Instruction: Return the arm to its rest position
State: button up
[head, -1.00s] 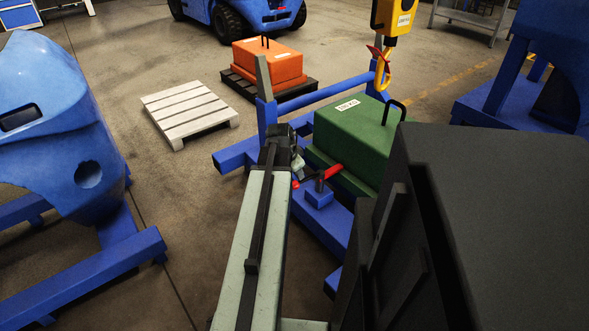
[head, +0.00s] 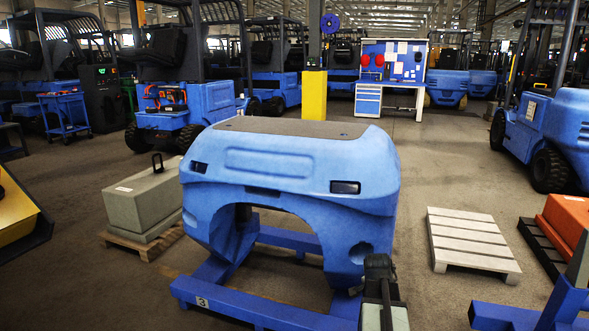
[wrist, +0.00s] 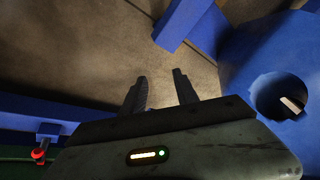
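My gripper (wrist: 160,76) shows in the wrist view with its two dark fingers apart and nothing between them. Bare floor lies behind the fingers. My arm (head: 382,305) rises at the bottom of the head view, right of centre, in front of the blue counterweight shell's right leg. Its fingers cannot be made out there. In the wrist view, a blue part with a round hole (wrist: 240,75) is at the right, apart from the fingers. A red knob (wrist: 39,154) on a blue part is at the lower left.
The blue shell (head: 285,165) on its blue stand (head: 250,310) fills the middle of the head view. A grey block (head: 145,200) on a pallet is left. A white pallet (head: 470,240) and an orange block (head: 568,222) are right. Floor between shell and white pallet is clear.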

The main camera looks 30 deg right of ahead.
jog(key=w+a+n+y+p, duration=0.1)
jog(key=w+a+n, duration=0.35)
jog(key=a, duration=0.95)
jog(key=w+a+n+y, duration=0.1)
jog(key=w+a+n, duration=0.3)
jog(key=a, duration=0.9)
jog(key=s+a+n+g+y, duration=0.15)
jog(key=a+n, duration=0.25)
jog(key=a, duration=0.4)
jog(key=s+a+n, duration=0.3)
jog(key=a+n, duration=0.1)
jog(key=a, duration=0.4)
notch_tip(320, 180, up, 38)
jog(key=n+p, duration=0.1)
jog(key=p, duration=3.7)
jog(key=shift+s+a, duration=0.15)
jog(key=shift+g, duration=0.25)
